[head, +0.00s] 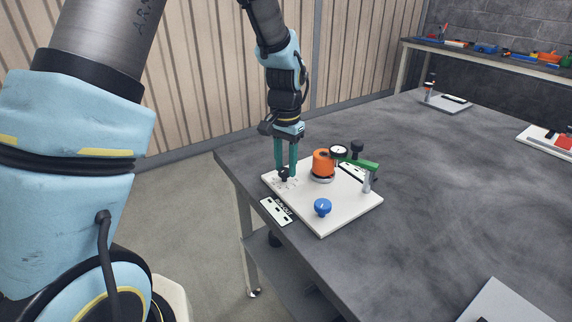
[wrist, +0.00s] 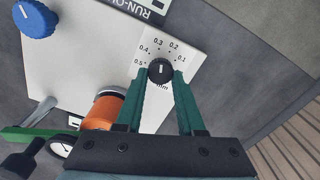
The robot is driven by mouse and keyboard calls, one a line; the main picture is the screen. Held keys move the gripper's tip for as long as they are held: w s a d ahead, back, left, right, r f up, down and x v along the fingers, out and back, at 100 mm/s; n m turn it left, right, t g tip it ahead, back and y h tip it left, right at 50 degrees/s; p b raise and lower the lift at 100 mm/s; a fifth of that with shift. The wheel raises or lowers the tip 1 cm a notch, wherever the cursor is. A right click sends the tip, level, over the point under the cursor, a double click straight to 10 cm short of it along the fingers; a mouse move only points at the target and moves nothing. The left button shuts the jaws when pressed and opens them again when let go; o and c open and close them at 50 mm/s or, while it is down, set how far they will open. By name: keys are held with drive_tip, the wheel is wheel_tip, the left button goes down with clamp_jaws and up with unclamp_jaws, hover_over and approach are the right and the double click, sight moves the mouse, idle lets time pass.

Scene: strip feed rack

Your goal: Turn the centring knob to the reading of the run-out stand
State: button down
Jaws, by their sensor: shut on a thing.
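The centring knob (wrist: 160,73) is small, round and black, with a white line on top and a printed scale from 0.1 to 0.5 around it. The white line points roughly up in the wrist view, near the 0.2–0.3 side; its exact setting is unclear. My gripper (head: 285,174) has its green fingers shut on the knob, one finger on either side. The run-out stand (head: 366,180) has a green arm holding a dial gauge (head: 338,151) beside an orange cylinder (head: 322,162). The gauge face is too small to read.
A white base plate (head: 345,212) carries these parts and a blue knob (head: 322,207) at its front. A RUN-OUT label (head: 276,211) lies along the table's edge. A black knob (head: 357,147) stands behind the gauge.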

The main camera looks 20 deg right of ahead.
sight(285, 169)
drive_tip(key=shift+n, duration=0.8)
drive_tip(key=c, duration=0.5)
unclamp_jaws()
wheel_tip(285, 169, up, 11)
drive_tip(key=shift+f+b, duration=0.1)
drive_tip(key=shift+b, duration=0.95)
